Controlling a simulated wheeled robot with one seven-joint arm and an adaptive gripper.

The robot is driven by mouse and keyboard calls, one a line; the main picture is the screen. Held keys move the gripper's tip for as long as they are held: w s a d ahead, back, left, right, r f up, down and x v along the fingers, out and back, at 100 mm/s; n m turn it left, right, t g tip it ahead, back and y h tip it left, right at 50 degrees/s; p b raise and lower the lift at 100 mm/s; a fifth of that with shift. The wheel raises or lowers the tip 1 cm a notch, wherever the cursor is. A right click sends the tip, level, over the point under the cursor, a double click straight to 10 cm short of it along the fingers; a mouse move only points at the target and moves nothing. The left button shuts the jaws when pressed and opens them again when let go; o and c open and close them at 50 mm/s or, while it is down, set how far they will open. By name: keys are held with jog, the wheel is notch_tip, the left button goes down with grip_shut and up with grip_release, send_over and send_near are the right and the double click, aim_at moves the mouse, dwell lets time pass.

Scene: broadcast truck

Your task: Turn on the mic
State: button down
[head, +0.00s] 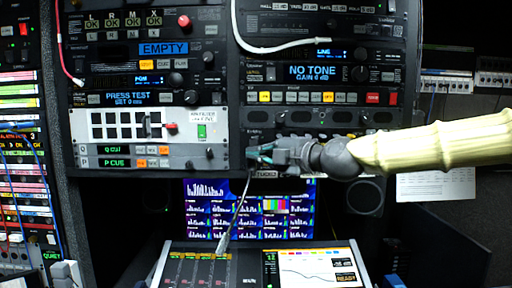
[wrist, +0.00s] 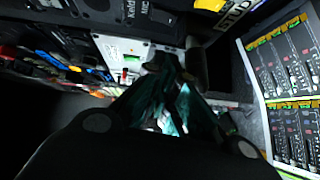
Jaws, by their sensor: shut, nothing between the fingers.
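My gripper (head: 257,153) is shut and empty, in front of the lower edge of the middle rack. In the wrist view its dark fingers with teal pads (wrist: 172,70) come together near the rack face. A black label (wrist: 152,12) with white letters, part of which seems to read MIC, is just beyond the fingertips. No mic switch is clearly visible. I cannot tell whether the fingertips touch anything.
A white panel (head: 100,149) with a green switch (head: 202,131) is left of my gripper. A multi-picture monitor (head: 207,228) and a sloped console (head: 195,270) are below. A white cable (head: 270,49) hangs over the upper units. A patch bay (head: 20,150) stands at far left.

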jog(key=shift+p+x, duration=0.4)
jog(key=shift+x, duration=0.4)
jog(key=shift+w+d+f+p, duration=0.1)
jog(key=shift+w+p, duration=0.45)
jog(key=shift+w, duration=0.35)
jog(key=shift+w+f+p, duration=0.15)
jog(key=shift+w+p, duration=0.35)
jog(key=shift+w, duration=0.45)
jog(key=shift+w+f+b, duration=0.1)
jog(key=shift+f+b, duration=0.1)
jog(key=shift+b, duration=0.25)
jog(key=shift+w+f+b, duration=0.15)
jog(key=shift+f+b, duration=0.05)
jog(key=shift+b, duration=0.75)
jog(key=shift+r, duration=0.3)
jog(key=shift+s+r+p, duration=0.2)
jog(key=shift+r+p, duration=0.05)
jog(key=shift+p, duration=1.25)
